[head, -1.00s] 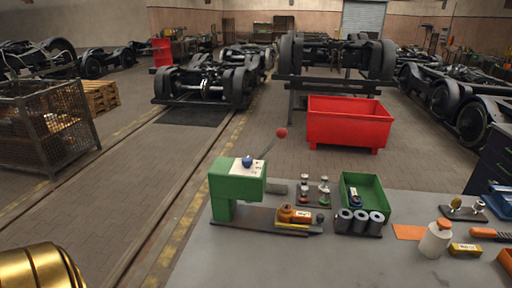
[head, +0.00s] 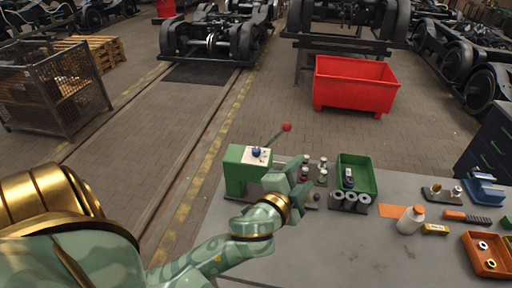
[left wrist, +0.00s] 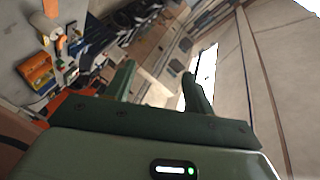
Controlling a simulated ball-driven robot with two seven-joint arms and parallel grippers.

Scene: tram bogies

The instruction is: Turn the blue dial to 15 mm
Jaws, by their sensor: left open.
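The blue dial (head: 256,152) sits on the white plate (head: 259,157) on top of a green bench machine (head: 243,166), at the left end of the table. Its markings are too small to read. A lever with a red knob (head: 286,127) rises behind it. My left gripper (head: 302,174) is open and empty, just right of the machine and apart from the dial. It hides the machine's front base and the things there. In the left wrist view my open fingers (left wrist: 160,86) point out over the room, with no dial between them. My right gripper is not seen.
A red bin (head: 354,86) stands on the floor behind. The table's front middle is clear.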

